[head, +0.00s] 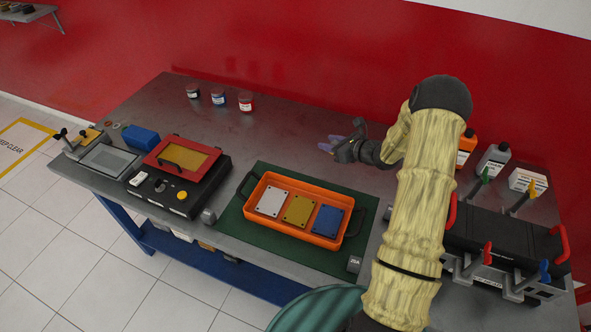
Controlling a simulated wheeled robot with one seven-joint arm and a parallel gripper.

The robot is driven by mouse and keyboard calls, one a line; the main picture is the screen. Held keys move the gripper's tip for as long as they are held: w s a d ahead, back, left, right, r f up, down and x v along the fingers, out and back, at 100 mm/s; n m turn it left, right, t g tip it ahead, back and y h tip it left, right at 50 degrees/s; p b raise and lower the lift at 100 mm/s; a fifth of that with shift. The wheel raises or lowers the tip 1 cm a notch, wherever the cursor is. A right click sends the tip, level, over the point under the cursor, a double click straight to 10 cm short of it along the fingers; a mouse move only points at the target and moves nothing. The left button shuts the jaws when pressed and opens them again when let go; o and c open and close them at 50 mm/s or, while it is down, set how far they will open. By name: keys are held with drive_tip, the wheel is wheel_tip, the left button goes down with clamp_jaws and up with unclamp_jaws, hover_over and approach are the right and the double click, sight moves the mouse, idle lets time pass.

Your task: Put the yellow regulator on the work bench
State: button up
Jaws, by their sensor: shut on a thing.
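A yellow plate-like part (299,209), which looks like the yellow regulator, lies in the middle of the orange tray (287,232). A white plate (270,201) lies left of it and a blue plate (327,220) right of it. The tray rests on a green mat on the grey metal work bench (290,125). My gripper (331,146) is above the back part of the bench, behind the tray and apart from it. Its bluish fingertips point left. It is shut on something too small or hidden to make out.
A black device with a red-framed yellow panel (189,157) stands left of the tray. Several small jars (219,97) stand at the back. Bottles (492,160) and a black rack with red handles (510,243) are at the right. The back middle is clear.

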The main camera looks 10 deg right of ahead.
drive_tip(key=shift+r, duration=0.1)
drive_tip(key=shift+s+f, duration=0.1)
drive_tip(key=shift+f, duration=0.15)
drive_tip(key=p, duration=0.1)
hover_over(328, 169)
wheel_tip(328, 169, down, 5)
drive_tip(key=shift+s+f, duration=0.1)
drive_tip(key=shift+f, duration=0.05)
drive_tip(key=shift+f, duration=0.6)
drive_tip(key=shift+f+p, duration=0.4)
drive_tip(key=shift+f, duration=1.1)
drive_tip(key=shift+f, duration=0.15)
